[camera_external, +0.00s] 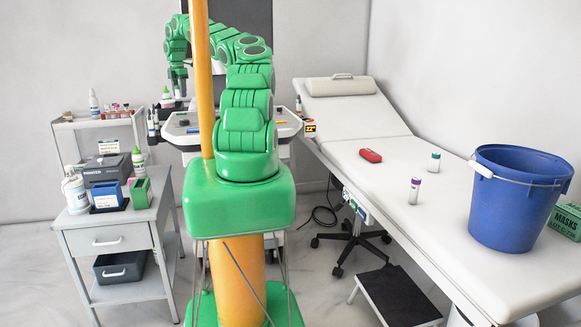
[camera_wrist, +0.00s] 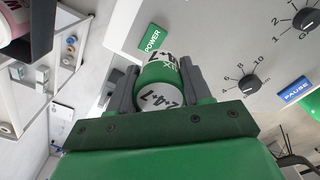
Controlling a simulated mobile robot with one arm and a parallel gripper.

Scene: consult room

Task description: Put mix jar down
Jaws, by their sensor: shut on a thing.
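My gripper (camera_wrist: 155,84) is shut on the mix jar (camera_wrist: 160,97), with one dark finger on each side of it. The jar has a white end with black writing and a green band with more writing. In the wrist view it is in front of a pale panel (camera_wrist: 215,50) with black dials. In the external view my gripper (camera_external: 178,82) points down at the back left, over the grey-white cart (camera_external: 185,138). The jar cannot be made out clearly there. I cannot tell whether it touches a surface.
The cart carries bottles and small items. A drawer cabinet (camera_external: 108,238) at left holds a printer (camera_external: 105,168), bottles and blue and green holders. On the couch (camera_external: 400,190) at right are a red case (camera_external: 370,155), two vials and a blue bucket (camera_external: 515,200).

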